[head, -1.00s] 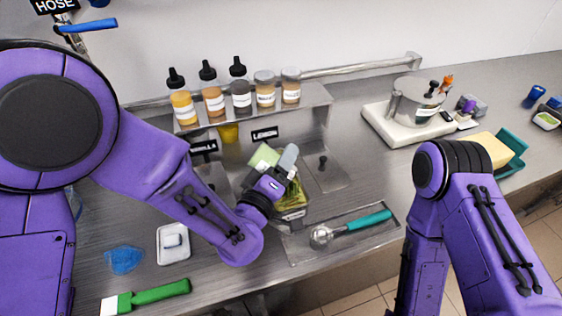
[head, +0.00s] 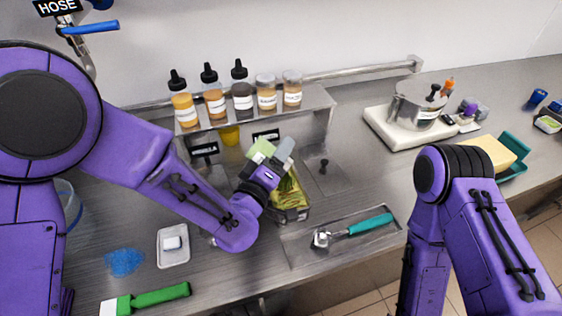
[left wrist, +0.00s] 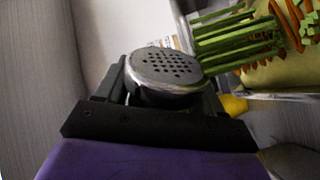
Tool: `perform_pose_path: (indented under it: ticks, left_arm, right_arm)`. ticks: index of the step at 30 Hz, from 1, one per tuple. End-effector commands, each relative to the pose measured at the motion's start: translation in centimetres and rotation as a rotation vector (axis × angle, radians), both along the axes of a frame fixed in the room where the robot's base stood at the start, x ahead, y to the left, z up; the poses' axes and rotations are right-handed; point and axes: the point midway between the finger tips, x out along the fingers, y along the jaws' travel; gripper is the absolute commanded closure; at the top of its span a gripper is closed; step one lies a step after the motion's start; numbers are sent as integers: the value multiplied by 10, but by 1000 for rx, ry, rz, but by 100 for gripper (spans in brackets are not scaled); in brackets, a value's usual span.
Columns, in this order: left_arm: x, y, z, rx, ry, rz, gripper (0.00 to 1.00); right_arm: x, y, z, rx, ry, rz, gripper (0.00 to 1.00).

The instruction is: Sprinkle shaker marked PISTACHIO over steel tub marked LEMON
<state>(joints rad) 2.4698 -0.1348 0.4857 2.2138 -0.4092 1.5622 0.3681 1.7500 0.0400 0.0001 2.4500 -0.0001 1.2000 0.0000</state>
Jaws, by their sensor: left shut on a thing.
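My left gripper (head: 268,168) is shut on a shaker, whose round metal cap with holes (left wrist: 165,72) shows between the fingers in the left wrist view. Its label cannot be read. In the head view the gripper is over the rear of a steel tub (head: 303,213) with yellow-green contents, in front of the LEMON sign (head: 266,136). The wrist view shows green sticks and orange pieces (left wrist: 240,35) over a pale yellow surface, beside the cap. I see no grains falling. My right arm is at the right; its gripper is out of view.
Bottles and jars (head: 240,95) stand on a shelf behind the tubs. A teal-handled scoop (head: 362,225) lies in a tray at front right.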

Motion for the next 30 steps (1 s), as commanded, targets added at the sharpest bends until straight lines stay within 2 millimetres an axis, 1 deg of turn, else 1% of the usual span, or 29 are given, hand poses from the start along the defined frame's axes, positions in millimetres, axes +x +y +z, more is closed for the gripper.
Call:
perform_pose_path:
  ticks: [3, 6, 12, 14, 18, 19, 20, 24, 26, 30]
  left_arm:
    - [8, 3, 1, -2, -1, 3, 64]
    - [9, 4, 2, -1, 0, 1, 64]
    - [9, 4, 19, -1, -1, 2, 64]
    - [9, 4, 15, -1, 0, 1, 64]
    - [9, 4, -1, -1, -1, 2, 64]
    - [9, 4, -2, -1, -1, 2, 64]
    - [9, 4, -1, -2, -1, 1, 64]
    - [9, 4, 16, -3, -1, 2, 64]
    - [9, 4, 19, -2, -1, 1, 64]
    - [9, 4, 5, -1, 0, 1, 64]
  right_arm:
    - [0, 0, 0, 0, 0, 0, 100]
    - [0, 0, 1, 0, 0, 0, 100]
    - [0, 0, 15, 0, 0, 0, 100]
    - [0, 0, 11, 0, 0, 0, 100]
    - [0, 0, -5, 0, 0, 0, 100]
    - [0, 0, -6, 0, 0, 0, 100]
    - [0, 0, -5, 0, 0, 0, 100]
    - [0, 0, 9, 0, 0, 0, 100]
    - [0, 0, 12, 0, 0, 0, 100]
    - [0, 0, -2, 0, 0, 0, 100]
